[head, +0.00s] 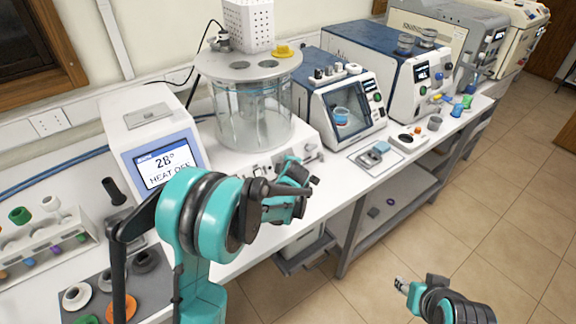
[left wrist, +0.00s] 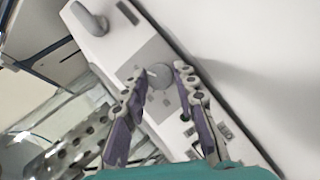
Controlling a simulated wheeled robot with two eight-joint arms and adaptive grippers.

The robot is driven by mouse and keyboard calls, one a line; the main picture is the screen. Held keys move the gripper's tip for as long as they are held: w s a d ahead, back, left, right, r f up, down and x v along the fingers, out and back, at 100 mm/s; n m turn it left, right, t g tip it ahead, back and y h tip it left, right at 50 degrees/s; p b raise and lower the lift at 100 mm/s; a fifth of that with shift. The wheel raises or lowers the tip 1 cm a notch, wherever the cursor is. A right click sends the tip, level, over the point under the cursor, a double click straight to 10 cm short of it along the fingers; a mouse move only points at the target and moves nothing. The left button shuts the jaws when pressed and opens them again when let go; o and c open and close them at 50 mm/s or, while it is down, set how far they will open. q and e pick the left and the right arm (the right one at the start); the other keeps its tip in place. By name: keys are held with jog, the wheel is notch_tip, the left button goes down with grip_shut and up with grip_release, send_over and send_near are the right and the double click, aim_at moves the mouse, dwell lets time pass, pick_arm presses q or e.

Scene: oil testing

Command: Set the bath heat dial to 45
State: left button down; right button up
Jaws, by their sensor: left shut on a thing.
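The bath is a clear glass vessel (head: 255,118) on a white base, with a controller beside it whose screen (head: 165,165) reads about 28° and what looks like "HEAT OFF". My left gripper (head: 303,178) is at the front face of the base. In the left wrist view a round grey dial (left wrist: 159,75) with a pale mark sits on the panel, between the fingertips of my left gripper (left wrist: 158,76), which is shut on it. The dial's scale is too small to read, and the gripper hides it in the head view. My right gripper (head: 402,286) hangs over the floor, away from the bench; its finger state is unclear.
A blue-topped instrument (head: 345,105) and larger machines stand right of the bath. A rack (head: 40,245) and a grey mat with round pieces lie at the left. A small tray (head: 375,157) lies near the bench's front edge. The tiled floor (head: 480,200) at right is clear.

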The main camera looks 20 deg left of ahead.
pick_arm(q)
jog(key=c, duration=1.2)
grip_release()
jog(key=v, duration=1.2)
